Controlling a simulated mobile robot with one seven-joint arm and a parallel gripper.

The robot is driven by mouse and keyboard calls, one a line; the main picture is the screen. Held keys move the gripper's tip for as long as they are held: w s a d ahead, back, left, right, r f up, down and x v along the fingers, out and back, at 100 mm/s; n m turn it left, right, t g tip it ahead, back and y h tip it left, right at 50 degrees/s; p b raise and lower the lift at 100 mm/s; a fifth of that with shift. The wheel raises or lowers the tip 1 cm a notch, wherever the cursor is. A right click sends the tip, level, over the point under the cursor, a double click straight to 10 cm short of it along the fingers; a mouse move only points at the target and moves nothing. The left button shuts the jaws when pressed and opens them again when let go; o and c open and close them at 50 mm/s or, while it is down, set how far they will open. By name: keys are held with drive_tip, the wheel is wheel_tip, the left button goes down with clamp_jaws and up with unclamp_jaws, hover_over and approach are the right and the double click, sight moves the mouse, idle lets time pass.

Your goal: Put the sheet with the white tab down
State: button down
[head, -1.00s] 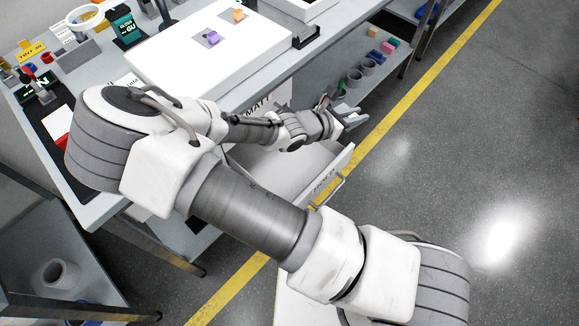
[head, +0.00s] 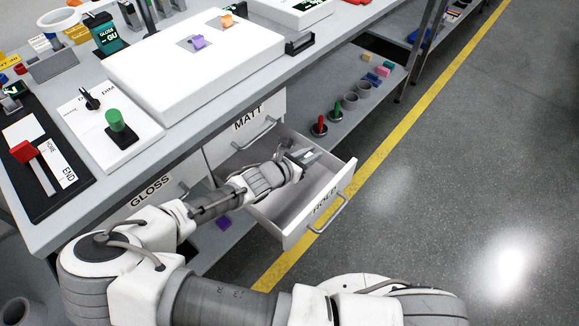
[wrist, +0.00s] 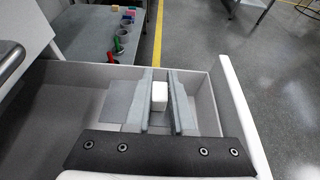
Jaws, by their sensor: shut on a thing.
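My gripper (head: 293,153) is shut on a small white tab (wrist: 159,96), which shows between its two grey fingers (wrist: 160,92) in the wrist view. A flat grey sheet (wrist: 124,114) shows beside the fingers, below the tab; the fingers hide part of it. The gripper is over the far end of the open drawer (head: 325,200), with the fingers close to its far wall. I cannot tell whether the sheet touches the drawer floor.
The drawer's interior (wrist: 65,105) looks clear nearer my arm. A white light box (head: 150,85) lies on the bench above. Cups and red and green-handled tools (head: 320,126) stand on the shelf behind.

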drive_tip(key=w+a+f, duration=0.1)
drive_tip(key=w+a+f+b, duration=0.1)
drive_tip(key=a, duration=0.1)
drive_tip(key=w+a+f, duration=0.1)
drive_tip(key=a+f, duration=0.1)
drive_tip(key=shift+w+b, duration=0.3)
drive_tip(key=shift+b, duration=0.05)
wheel_tip(320, 180, down, 4)
drive_tip(key=shift+b, duration=0.95)
drive_tip(key=c, duration=0.8)
unclamp_jaws()
